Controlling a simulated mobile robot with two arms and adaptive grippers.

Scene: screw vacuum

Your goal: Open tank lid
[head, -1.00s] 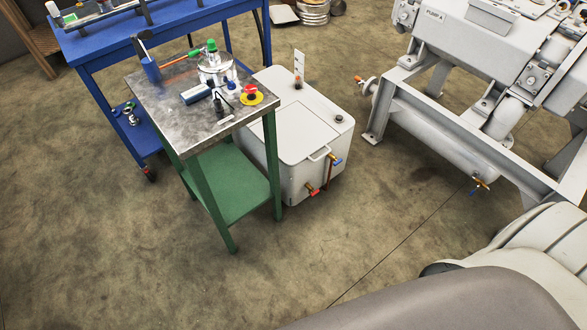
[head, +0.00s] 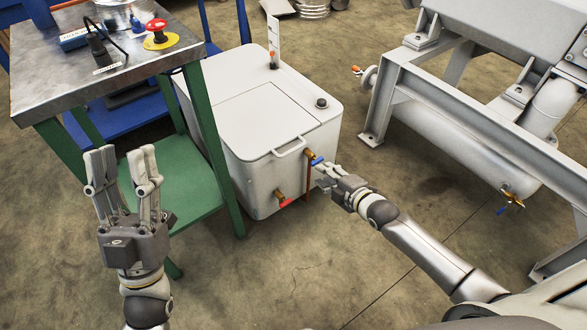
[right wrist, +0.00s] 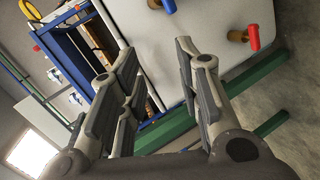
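The white tank (head: 232,165) stands on the floor in the middle of the head view. Its flat lid (head: 262,120) lies closed on top, with a handle (head: 290,148) at the front edge. My right gripper (head: 322,176) is in front of the tank's right front corner, close to the blue-handled valve (head: 317,161); touching cannot be told. In the right wrist view its fingers (right wrist: 152,45) are spread with nothing between them, and the tank (right wrist: 210,30) shows behind. My left gripper (head: 124,150) points up, open and empty, left of the tank and before the green table.
The green-legged metal table (head: 50,85) stands left of the tank and holds a red emergency button (head: 156,27). A red-handled valve (head: 282,200) sticks out low on the tank front. A grey machine frame (head: 440,100) stands right. Floor before the tank is clear.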

